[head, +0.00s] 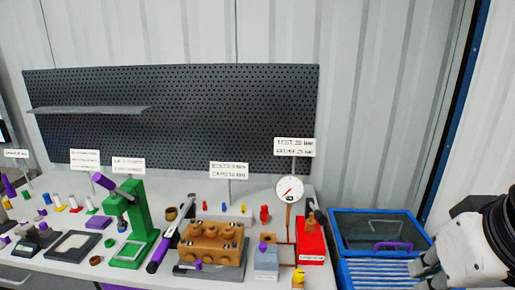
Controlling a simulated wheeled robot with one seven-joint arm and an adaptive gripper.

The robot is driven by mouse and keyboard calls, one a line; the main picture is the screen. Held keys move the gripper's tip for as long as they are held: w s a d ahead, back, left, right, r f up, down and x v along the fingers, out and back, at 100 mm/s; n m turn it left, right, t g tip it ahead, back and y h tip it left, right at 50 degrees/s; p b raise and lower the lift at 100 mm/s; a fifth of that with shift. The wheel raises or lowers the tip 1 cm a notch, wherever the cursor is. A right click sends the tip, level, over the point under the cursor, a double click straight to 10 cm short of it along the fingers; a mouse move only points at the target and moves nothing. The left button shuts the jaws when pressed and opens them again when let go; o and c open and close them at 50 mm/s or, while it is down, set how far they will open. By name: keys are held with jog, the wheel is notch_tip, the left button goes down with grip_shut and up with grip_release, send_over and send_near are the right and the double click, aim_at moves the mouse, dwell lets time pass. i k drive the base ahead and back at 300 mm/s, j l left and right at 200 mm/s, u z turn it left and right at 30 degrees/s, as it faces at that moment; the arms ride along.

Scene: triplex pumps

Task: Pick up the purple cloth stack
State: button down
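I cannot clearly make out a purple cloth stack in the head view. A small purple shape (393,246), like a handle, shows at the dark-topped blue bin on the right. My gripper (421,276) comes in from the right edge, in front of the blue bin's ribbed part. Its grey fingertips point left and are partly cut off by the bottom of the picture. I see nothing held between them, but their opening is unclear.
A bench (60,266) runs along the left and middle. It carries a green press (136,225), a brown pump block (210,243), a gauge (289,190) and a red box (311,243). The blue bin (345,262) stands at its right end. A black pegboard (220,110) is behind.

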aim_at(97, 221)
jog(key=j+u, duration=0.1)
jog(key=u, duration=1.4)
jog(key=i+j+z, duration=0.2)
jog(key=i+j, duration=0.75)
jog(key=i+j+z, duration=0.2)
jog(key=i+j, duration=0.85)
jog(key=j, duration=0.1)
